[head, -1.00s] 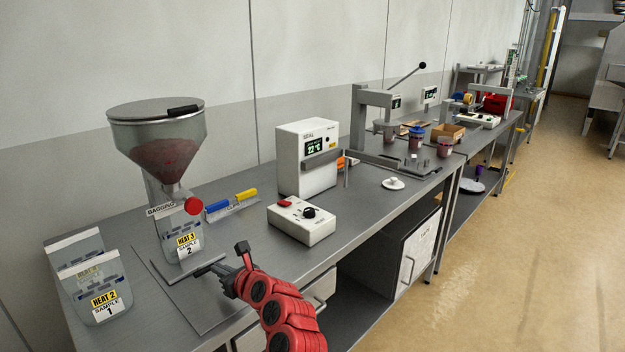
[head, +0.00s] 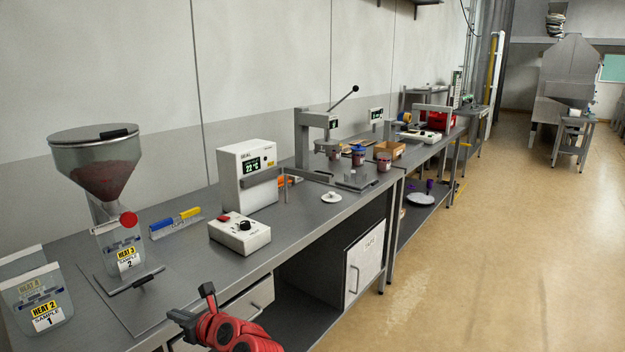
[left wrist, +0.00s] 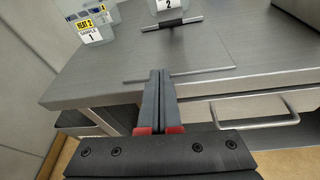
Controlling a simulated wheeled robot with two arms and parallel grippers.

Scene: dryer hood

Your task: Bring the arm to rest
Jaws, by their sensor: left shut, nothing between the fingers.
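My left gripper (head: 181,316) is in front of the bench's front edge, at the lower left of the head view, with its red arm coming in from the bottom. In the left wrist view its two dark fingers (left wrist: 160,76) lie together with nothing between them. They point toward the bench, and no contact with it shows. A bag labelled Sample 2 (head: 126,256) stands under the hopper, with a dark bar (head: 136,283) in front of it. The bar also shows in the left wrist view (left wrist: 172,24). My right gripper is not in view.
The grey bench (head: 205,270) carries a bag labelled Sample 1 (head: 45,310), a hopper (head: 97,165), a sealer (head: 243,178) and a control box (head: 239,235). A drawer handle (left wrist: 254,121) sticks out below the edge. The floor (head: 480,240) at the right is open.

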